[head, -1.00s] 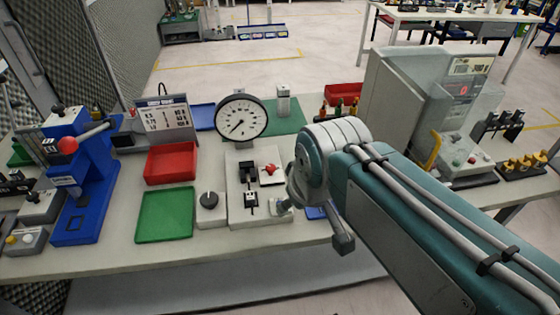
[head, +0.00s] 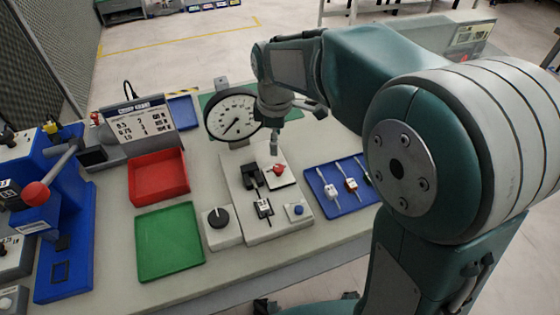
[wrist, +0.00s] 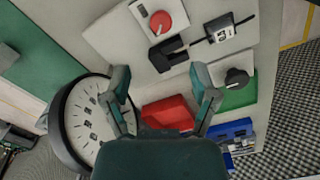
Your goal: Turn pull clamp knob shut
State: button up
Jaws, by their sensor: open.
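The red clamp knob (head: 279,169) sits on a small white plate on the grey pull-test fixture (head: 236,198), beside a black clamp block (head: 252,176). A dark connector piece with a white label (head: 263,208) lies in front of the block. My gripper (head: 274,150) points down just above the knob. In the wrist view my gripper (wrist: 160,82) has its two fingers spread with nothing between them. The red knob (wrist: 161,22) lies ahead of the fingertips there, apart from them, with a white pointer mark on its face.
A round dial gauge (head: 234,115) stands close behind the gripper. A black knob (head: 217,217) on a grey box and a blue button (head: 297,209) are in front. Red (head: 158,190) and green (head: 168,243) trays lie left, a blue tray with tagged parts (head: 335,205) right.

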aim_at(277, 167)
notch_tip(277, 167, down, 10)
jog(key=shift+s+f, duration=0.1)
jog(key=shift+f, duration=0.05)
jog(key=shift+d, duration=0.25)
jog(key=shift+c, duration=0.9)
grip_shut()
